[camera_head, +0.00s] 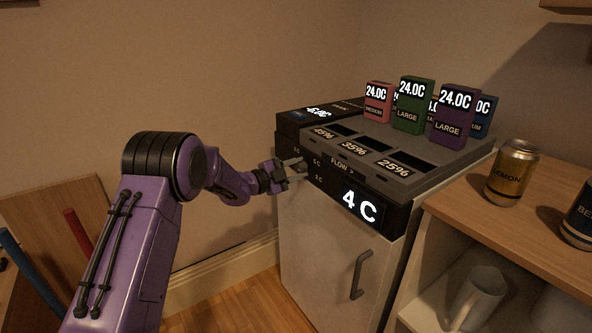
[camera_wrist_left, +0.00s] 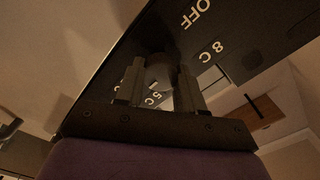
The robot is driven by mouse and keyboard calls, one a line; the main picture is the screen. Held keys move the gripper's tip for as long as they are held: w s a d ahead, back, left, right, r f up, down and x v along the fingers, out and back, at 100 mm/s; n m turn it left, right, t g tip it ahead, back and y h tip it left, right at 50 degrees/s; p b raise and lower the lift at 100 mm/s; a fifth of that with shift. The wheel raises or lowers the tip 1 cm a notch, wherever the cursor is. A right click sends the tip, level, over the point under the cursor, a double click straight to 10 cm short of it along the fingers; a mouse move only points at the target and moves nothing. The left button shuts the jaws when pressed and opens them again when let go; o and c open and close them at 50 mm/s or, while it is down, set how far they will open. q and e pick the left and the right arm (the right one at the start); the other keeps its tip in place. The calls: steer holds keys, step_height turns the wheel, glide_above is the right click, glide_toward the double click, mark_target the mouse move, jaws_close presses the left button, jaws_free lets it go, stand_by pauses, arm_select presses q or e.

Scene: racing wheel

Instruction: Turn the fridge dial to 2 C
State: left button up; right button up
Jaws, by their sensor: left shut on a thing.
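The fridge (camera_head: 330,262) is a pale cabinet with a black front panel, and its lit display (camera_head: 359,206) reads 4 C. My left gripper (camera_head: 298,170) is at the left part of this panel, its fingers around the dial. In the left wrist view my left gripper (camera_wrist_left: 158,85) is shut on the round dial (camera_wrist_left: 160,72), with a finger on each side. Labels OFF, 8 C and 5 C show on the panel (camera_wrist_left: 180,38) around it. The dial's pointer is too dark to read. In the head view the gripper hides the dial. My right gripper is not in view.
A tray top (camera_head: 440,150) on the fridge carries several coloured boxes with 24.0C displays, including a green one (camera_head: 410,106). A handle (camera_head: 360,275) sticks out of the fridge door. A wooden counter (camera_head: 465,205) with a gold can (camera_head: 513,172) stands on the right.

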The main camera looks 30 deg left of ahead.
arm_select(q)
steer(key=o, duration=1)
steer(key=shift+o, duration=0.2)
steer(key=v, duration=1)
steer(key=shift+s+a, duration=0.15)
steer(key=shift+s, duration=0.1)
